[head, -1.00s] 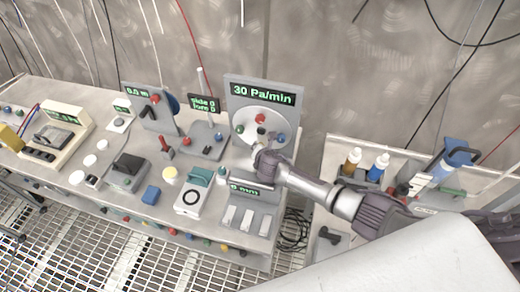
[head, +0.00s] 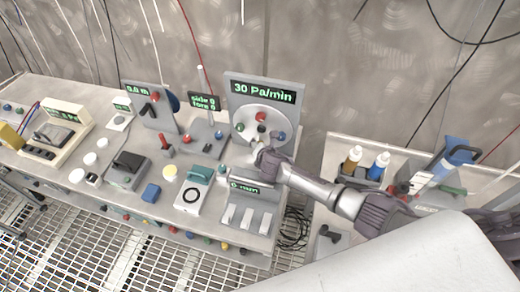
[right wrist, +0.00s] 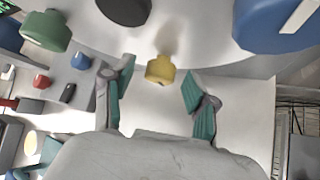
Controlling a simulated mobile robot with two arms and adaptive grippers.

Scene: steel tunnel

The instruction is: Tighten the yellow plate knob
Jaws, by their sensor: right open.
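The round white plate (head: 250,117) stands upright on a grey panel under a "30 Pa/min" display. The yellow plate knob (right wrist: 160,69) sits at the plate's lower edge in the right wrist view. In the head view my right gripper hides it. My right gripper (right wrist: 160,78) is open, with one teal-padded finger on each side of the yellow knob and visible gaps between. In the head view the right gripper (head: 265,158) is in front of the plate's lower part. My left gripper is not in view.
The plate also carries a green knob (right wrist: 46,31), a dark knob (right wrist: 124,8) and a blue knob (right wrist: 270,22). A small display box (head: 252,189) with pale keys stands below the gripper. Bottles (head: 351,161) stand on the bench at right.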

